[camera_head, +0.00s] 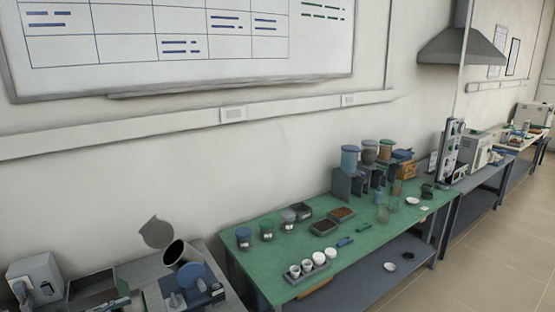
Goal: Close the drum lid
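The lid is open and does not cover the mouth. Its hinge is too small to make out. Neither of my grippers shows in this view.
A blue device (196,286) sits just in front of the drum, with a grey box-shaped machine (36,278) farther left. A green-topped table (265,258) to the right holds jars, trays and white cups. Floor (480,262) is clear at right.

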